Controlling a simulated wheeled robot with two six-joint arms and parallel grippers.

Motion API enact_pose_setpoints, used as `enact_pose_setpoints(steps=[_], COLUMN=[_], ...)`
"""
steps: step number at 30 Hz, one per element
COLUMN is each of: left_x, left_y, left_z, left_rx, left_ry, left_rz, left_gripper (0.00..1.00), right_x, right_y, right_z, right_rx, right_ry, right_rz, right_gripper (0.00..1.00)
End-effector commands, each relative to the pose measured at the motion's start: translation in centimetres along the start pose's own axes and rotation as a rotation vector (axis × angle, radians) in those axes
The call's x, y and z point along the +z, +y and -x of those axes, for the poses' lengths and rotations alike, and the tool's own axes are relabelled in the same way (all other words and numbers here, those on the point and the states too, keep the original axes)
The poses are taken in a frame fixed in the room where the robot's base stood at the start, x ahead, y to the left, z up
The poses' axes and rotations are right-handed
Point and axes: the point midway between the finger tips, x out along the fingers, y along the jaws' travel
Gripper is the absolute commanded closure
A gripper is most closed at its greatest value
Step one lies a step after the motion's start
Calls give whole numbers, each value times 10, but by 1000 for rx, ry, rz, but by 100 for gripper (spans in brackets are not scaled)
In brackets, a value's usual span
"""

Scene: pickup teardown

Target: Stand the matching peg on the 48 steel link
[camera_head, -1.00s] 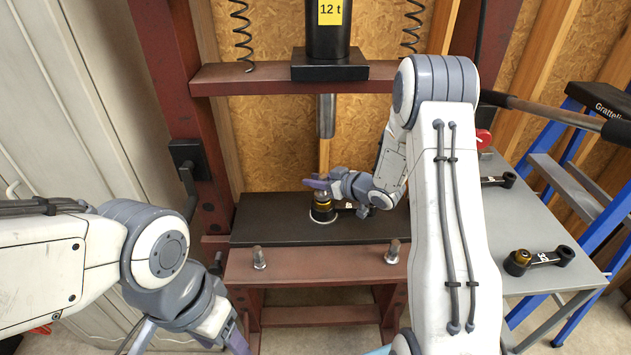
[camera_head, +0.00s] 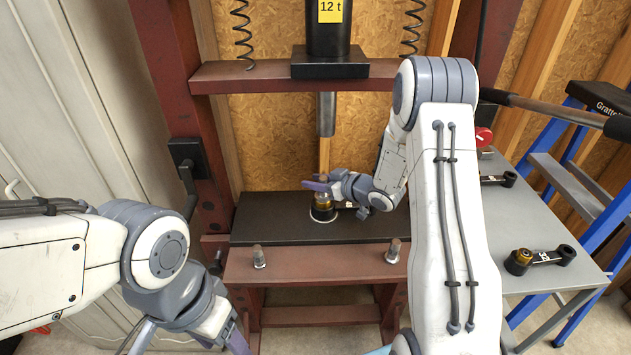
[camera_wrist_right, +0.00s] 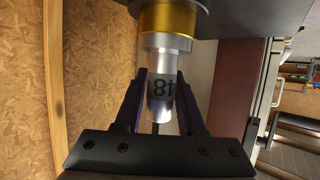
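The link (camera_head: 324,213) lies on the black press bed, its ring end under the ram, with a brass bushing (camera_head: 322,203) in it. The arm of this link and its marking are mostly behind my right gripper (camera_head: 322,186). A silver stepped peg (camera_wrist_right: 161,85) marked 48 stands between my right fingers (camera_wrist_right: 163,75), its wide end against the brass bushing (camera_wrist_right: 168,19). The fingers sit close against both sides of the peg, and it looks gripped. In the head view the peg is mostly hidden by the fingers. My left gripper (camera_head: 190,345) is low at left, fingers apart, empty, cut by the frame edge.
Two bolts (camera_head: 259,257) (camera_head: 392,251) stand on the red front beam. A grey table (camera_head: 545,225) at right holds two more black links (camera_head: 545,257) (camera_head: 498,180). A blue stepladder (camera_head: 580,165) stands behind it.

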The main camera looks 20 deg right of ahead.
Motion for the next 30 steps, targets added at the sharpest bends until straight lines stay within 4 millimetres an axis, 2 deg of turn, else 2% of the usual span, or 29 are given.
enact_pose_setpoints(steps=[10, 14, 24, 30], left_x=[0, 0, 0, 0], left_y=[0, 0, -1, -1], left_z=[0, -2, -8, -9], left_rx=[0, 0, 0, 0], left_ry=[0, 0, 0, 0], left_rz=[0, 0, 0, 0], left_gripper=[38, 38, 38, 38], right_x=[1, 1, 0, 0], right_y=[0, 1, 2, 1], right_z=[0, 8, 73, 99], right_rx=[0, 2, 6, 3], right_ry=[-4, -2, 0, 0], right_rz=[-1, -2, -1, 0], right_gripper=[36, 36, 36, 36])
